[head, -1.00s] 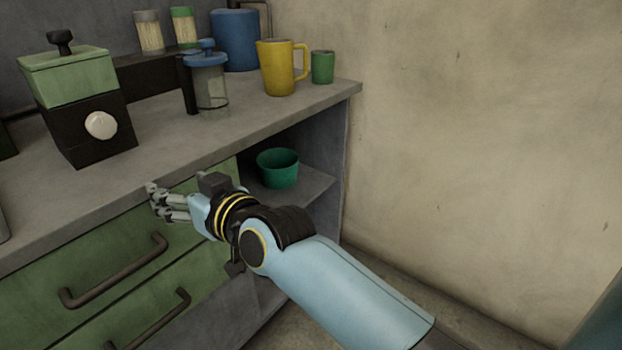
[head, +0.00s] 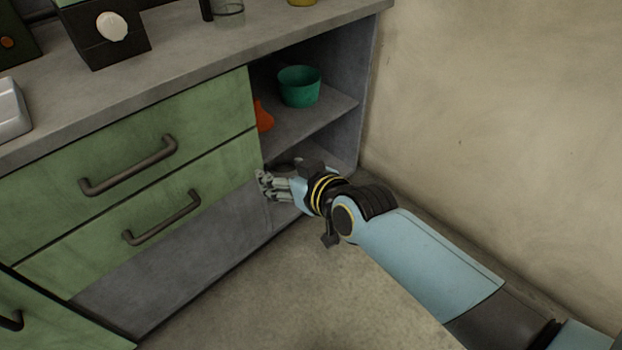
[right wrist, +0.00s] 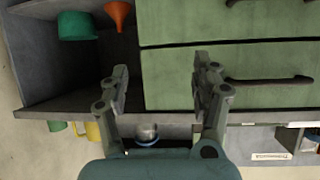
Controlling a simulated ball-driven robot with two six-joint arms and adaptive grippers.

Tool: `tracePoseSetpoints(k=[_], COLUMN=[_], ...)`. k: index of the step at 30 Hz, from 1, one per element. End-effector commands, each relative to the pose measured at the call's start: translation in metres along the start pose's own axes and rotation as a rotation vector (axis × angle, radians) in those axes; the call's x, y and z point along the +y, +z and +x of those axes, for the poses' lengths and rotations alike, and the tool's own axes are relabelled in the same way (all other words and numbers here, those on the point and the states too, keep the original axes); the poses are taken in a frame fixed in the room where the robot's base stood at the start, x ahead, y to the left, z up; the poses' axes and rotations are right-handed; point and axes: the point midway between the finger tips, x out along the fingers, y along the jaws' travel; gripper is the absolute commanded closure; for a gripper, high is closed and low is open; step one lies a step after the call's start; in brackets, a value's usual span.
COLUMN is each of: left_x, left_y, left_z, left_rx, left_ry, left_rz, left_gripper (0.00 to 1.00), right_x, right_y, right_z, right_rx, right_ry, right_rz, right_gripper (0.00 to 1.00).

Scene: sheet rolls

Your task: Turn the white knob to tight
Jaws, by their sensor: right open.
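The white knob (head: 112,26) is on the front of a dark box-shaped machine (head: 95,50) on the counter, at the upper left of the head view. The machine's top is cut off by the picture edge. My right gripper (head: 262,185) is open and empty, in front of the lower part of the cabinet, well below and to the right of the knob. The right wrist view shows its two fingers (right wrist: 160,85) apart with nothing between them. I cannot make out the knob in that view. My left gripper is not in view.
The counter edge (head: 200,68) runs above green drawers with handles (head: 130,165). An open shelf holds a green bowl (head: 299,86) and an orange item (head: 263,116). A wall (head: 490,110) stands at the right. The floor (head: 290,290) before the cabinet is clear.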

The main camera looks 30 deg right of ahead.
Motion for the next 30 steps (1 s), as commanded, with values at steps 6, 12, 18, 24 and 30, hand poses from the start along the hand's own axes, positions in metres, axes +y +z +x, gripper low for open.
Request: tracePoseSetpoints(k=[6,12,18,24,30], left_x=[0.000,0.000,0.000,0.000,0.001], left_y=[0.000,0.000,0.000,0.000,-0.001], left_z=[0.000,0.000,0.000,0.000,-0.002], left_rx=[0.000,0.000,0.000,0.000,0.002], left_ry=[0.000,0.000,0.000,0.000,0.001], left_rz=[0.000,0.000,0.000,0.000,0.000], left_gripper=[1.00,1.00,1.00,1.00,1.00], right_x=[0.002,0.002,0.002,0.002,0.013], right_y=[0.016,0.019,0.019,0.020,0.086], right_z=[-0.001,-0.001,-0.001,-0.002,-0.013], right_rx=[-0.030,-0.036,-0.036,-0.038,-0.160], right_ry=[0.001,0.001,0.001,0.001,0.005], right_rz=[-0.005,-0.005,-0.005,-0.005,-0.036], right_gripper=[0.35,0.35,0.35,0.35,0.35])
